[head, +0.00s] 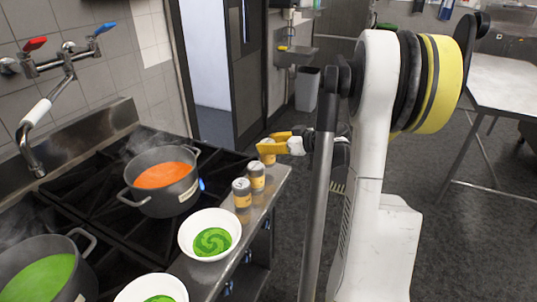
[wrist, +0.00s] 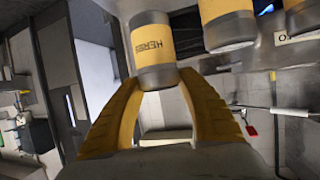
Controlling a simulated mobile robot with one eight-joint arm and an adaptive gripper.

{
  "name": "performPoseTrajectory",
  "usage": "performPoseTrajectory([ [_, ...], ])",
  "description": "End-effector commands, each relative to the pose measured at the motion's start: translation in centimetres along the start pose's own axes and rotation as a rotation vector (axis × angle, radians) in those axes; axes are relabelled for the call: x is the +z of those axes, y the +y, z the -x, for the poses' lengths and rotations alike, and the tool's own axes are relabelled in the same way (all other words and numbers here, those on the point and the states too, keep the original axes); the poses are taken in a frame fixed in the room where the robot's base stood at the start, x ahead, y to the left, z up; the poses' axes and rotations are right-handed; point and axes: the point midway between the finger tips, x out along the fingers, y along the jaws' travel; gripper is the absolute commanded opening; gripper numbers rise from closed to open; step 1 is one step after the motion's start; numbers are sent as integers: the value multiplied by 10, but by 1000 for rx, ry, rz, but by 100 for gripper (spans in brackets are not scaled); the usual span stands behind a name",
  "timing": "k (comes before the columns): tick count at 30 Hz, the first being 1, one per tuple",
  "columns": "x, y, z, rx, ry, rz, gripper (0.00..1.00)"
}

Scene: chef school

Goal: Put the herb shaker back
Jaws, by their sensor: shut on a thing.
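The herb shaker (wrist: 152,42), a grey can with a yellow band lettered "HERBS", is between the fingers of my gripper (wrist: 160,82) in the wrist view. My gripper is shut on it near one end. In the head view my gripper (head: 272,145) is at the far end of the stove's front ledge, and the herb shaker (head: 267,158) shows partly below the yellow fingers. Its lower part is at the ledge; I cannot tell whether it touches the surface.
Two similar shakers (head: 257,177) (head: 242,193) stand nearer on the ledge (head: 265,193), in line with it. A bowl of green soup (head: 211,240) is nearer still. A pot of orange soup (head: 163,180) steams on the stove. Open floor lies to the right.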

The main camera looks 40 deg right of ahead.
Motion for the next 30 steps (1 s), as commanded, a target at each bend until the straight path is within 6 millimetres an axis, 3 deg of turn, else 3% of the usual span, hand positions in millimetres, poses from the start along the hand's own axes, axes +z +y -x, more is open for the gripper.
performPoseTrajectory([
  [5, 29, 0, -12, 0, 0, 0, 9],
  [16, 32, 0, -13, 0, 1, 0, 9],
  [17, 32, 0, -13, 0, 0, 0, 49],
  [18, 32, 0, -13, 0, 0, 0, 61],
  [19, 31, 0, -13, 0, 0, 0, 66],
  [30, 27, 0, -11, 0, 0, 0, 66],
])
